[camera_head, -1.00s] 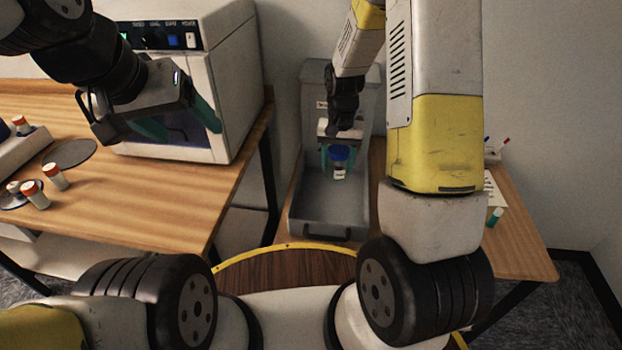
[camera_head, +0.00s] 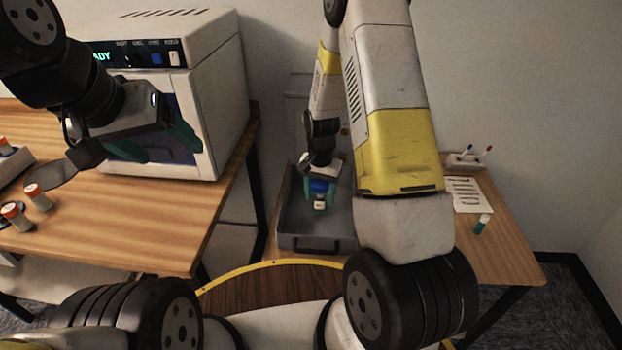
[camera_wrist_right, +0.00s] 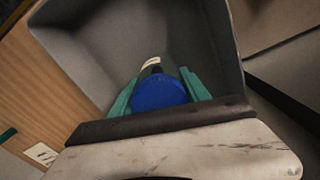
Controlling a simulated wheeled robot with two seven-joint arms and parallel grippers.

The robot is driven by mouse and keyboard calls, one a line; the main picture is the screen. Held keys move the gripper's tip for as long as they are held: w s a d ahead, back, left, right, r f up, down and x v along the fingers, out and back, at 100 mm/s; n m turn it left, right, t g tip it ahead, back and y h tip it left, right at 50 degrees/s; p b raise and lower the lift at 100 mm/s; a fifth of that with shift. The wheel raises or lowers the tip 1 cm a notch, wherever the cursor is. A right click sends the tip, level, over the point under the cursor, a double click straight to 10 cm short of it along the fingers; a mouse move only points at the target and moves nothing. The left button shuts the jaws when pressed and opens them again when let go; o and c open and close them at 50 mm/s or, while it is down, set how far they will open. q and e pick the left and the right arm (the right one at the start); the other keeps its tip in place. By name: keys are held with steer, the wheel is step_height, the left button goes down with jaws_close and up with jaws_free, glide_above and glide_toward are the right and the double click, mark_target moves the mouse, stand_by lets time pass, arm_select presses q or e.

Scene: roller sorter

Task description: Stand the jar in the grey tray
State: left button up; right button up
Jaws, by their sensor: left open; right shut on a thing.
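The jar (camera_head: 319,204) has a blue lid and a pale label. My right gripper (camera_head: 319,190) is shut on it, with teal fingers on both sides. The jar is over the inside of the grey tray (camera_head: 318,243); whether its base touches the floor is hard to tell. In the right wrist view the blue lid (camera_wrist_right: 158,92) sits between the fingers and the tray's grey walls (camera_wrist_right: 75,65) surround it. My left gripper (camera_head: 160,148) is open and empty, in front of the white machine on the left.
The white machine (camera_head: 205,100) stands on the left wooden table (camera_head: 150,225), with several orange-capped vials (camera_head: 38,197) near its left edge. On the right table are a pen holder (camera_head: 465,160), a paper sheet (camera_head: 466,194) and a teal-capped tube (camera_head: 481,225).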

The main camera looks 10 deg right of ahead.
steer(key=shift+f, duration=0.9)
steer(key=o, duration=1.5)
steer(key=shift+f, duration=0.1)
